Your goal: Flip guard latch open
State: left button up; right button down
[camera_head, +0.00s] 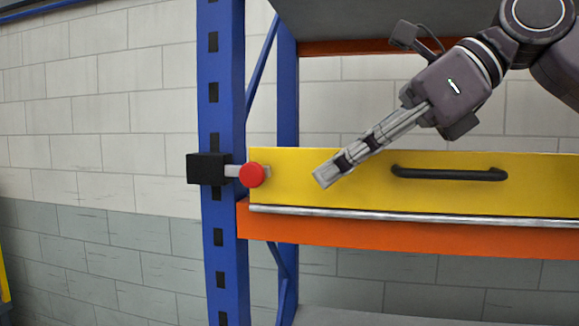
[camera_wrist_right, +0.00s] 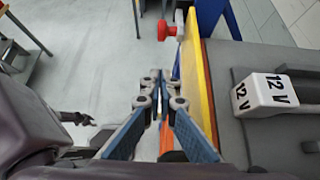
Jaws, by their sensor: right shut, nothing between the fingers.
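The guard is a yellow panel (camera_head: 440,195) with a black handle (camera_head: 450,174), standing along the front of the shelf. The latch has a red knob (camera_head: 252,175) on a light metal arm that comes out of a black block (camera_head: 208,168) on the blue post. The knob overlaps the panel's left end. In the wrist view the red knob (camera_wrist_right: 166,30) shows ahead at the top, beside the panel (camera_wrist_right: 200,80). My right gripper (camera_head: 322,178) is shut and empty, in front of the panel, right of the knob and apart from it. My left gripper is not in the head view.
Blue rack posts (camera_head: 222,250) and an orange beam (camera_head: 400,237) frame the shelf. A metal rail (camera_head: 400,214) runs along the panel's lower edge. Behind the panel a white 12 V battery (camera_wrist_right: 266,95) sits on a grey surface. Open floor (camera_wrist_right: 90,60) lies in front of the rack.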

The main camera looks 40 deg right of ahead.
aim_at(243, 173)
jog(key=w+a, duration=0.1)
jog(key=w+p, duration=0.1)
jog(key=w+a, duration=0.1)
jog(key=shift+a+f+p, duration=0.25)
jog(key=shift+a+p, duration=0.1)
jog(key=shift+p, duration=0.05)
jog(key=shift+w+a+r, duration=0.1)
jog(key=shift+w+a, duration=0.5)
jog(key=shift+w, duration=0.05)
jog(key=shift+d, duration=0.1)
